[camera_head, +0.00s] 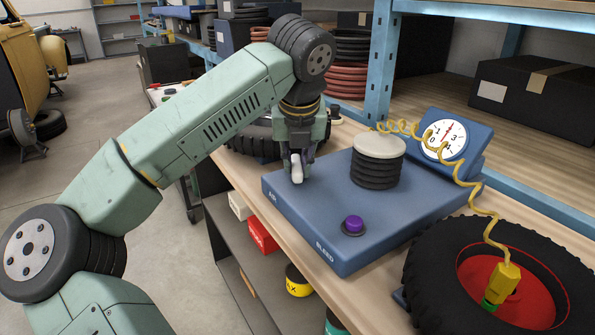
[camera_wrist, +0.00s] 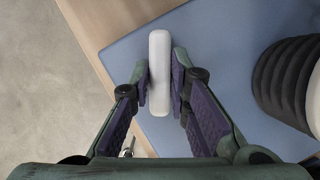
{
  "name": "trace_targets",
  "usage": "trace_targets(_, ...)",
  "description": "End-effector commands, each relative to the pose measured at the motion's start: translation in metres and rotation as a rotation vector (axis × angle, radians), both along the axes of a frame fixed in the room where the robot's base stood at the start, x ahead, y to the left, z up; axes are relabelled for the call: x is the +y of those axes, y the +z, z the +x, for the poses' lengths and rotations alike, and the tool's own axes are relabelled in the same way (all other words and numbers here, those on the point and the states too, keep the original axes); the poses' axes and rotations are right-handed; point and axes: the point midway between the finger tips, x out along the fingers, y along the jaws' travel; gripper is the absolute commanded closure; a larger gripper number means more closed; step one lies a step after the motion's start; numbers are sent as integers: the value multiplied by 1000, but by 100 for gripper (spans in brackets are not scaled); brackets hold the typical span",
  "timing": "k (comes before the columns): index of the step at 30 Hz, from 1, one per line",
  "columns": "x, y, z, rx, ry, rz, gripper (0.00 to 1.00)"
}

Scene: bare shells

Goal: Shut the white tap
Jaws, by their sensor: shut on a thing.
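The white tap (camera_head: 297,170) stands at the left corner of the blue panel (camera_head: 335,250), near the label AIR. In the wrist view the tap's white handle (camera_wrist: 159,80) is a long rounded bar between my fingers. My gripper (camera_head: 298,160) comes down from above and is shut on this handle. In the wrist view the fingers of my gripper (camera_wrist: 160,82) flank the bar on its left and right sides. The tap's base is hidden under the handle and fingers.
A black bellows with a pale top (camera_head: 378,150), a purple button (camera_head: 353,223) and a dial gauge (camera_head: 444,140) are on the panel. A coiled yellow hose (camera_head: 478,196) runs to a tyre (camera_head: 540,245) at right. A blue shelf post (camera_head: 379,70) stands behind.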

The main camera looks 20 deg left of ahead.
Motion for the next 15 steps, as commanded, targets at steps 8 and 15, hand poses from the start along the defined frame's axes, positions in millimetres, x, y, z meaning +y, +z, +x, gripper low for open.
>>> trace_targets(8, 2, -1, 0, -2, -259, -1, 100)
trace_targets(15, 4, 1, 0, -2, -487, -2, 100)
